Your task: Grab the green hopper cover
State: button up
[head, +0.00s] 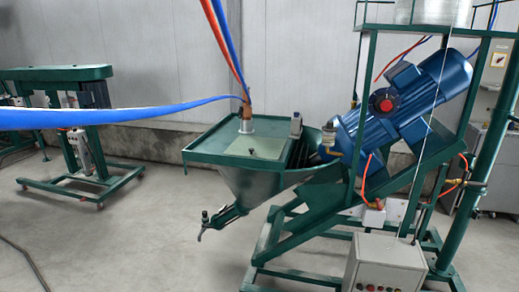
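The green hopper (250,186) stands near the middle of the head view, narrowing downward to a small outlet valve (210,224). A flat green cover (214,147) lies level on top of the hopper, with a paler panel (256,148) near its front. A metal fitting (247,124) stands upright on the cover with a copper-coloured piece above it. Blue and red hoses join there. Whether the cover has a handle is too small to tell. My gripper is not in view.
A blue motor (405,100) sits tilted on a green frame right of the hopper. A grey control box (385,263) stands at front right. Another green machine (55,73) stands far left. The floor (120,240) at front left is mostly clear.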

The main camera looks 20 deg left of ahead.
aim_at(255, 147)
jog(key=i+j, duration=0.7)
jog(key=j, duration=0.15)
jog(key=i+j, duration=0.7)
jog(key=j, duration=0.15)
jog(key=i+j, duration=0.75)
jog(key=j, duration=0.1)
